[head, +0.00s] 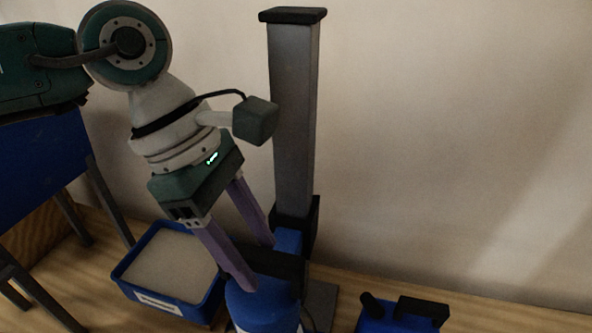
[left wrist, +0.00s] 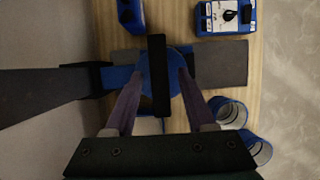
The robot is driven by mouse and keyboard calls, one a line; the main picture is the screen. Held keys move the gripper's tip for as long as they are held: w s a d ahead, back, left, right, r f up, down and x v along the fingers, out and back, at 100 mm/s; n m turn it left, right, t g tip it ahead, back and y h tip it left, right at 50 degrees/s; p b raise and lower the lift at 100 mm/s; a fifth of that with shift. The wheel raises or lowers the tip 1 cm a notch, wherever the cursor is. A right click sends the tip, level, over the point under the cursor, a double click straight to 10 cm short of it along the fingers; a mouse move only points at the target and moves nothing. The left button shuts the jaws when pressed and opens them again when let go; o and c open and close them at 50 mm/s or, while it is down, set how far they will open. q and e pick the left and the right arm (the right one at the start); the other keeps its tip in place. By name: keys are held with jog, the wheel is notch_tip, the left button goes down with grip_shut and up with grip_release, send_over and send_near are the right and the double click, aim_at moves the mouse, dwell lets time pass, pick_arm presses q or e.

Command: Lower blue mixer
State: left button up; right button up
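The blue mixer (head: 262,305) sits low at the front of a grey upright column (head: 292,120) and is cut off by the bottom edge of the head view. A black bar handle (head: 268,262) crosses its top. My left gripper (head: 262,268) points down at the mixer with its two purple fingers apart. In the left wrist view, the black handle (left wrist: 158,75) lies between the fingers (left wrist: 160,71) with a gap on each side, over the round blue mixer body (left wrist: 148,62). My right gripper is not in either view.
A blue tub (head: 128,284) of pale powder stands left of the mixer. A blue box with black parts (head: 398,318) is at the lower right. The left wrist view shows a blue control box with a dial (left wrist: 224,17) and two blue cups (left wrist: 229,112). A wall stands behind.

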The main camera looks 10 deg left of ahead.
pick_arm(q)
jog(key=shift+r, duration=0.1)
jog(key=b+v, duration=0.1)
jog(key=v, duration=0.8)
jog(key=shift+a+r, duration=0.15)
jog(key=shift+r, duration=0.25)
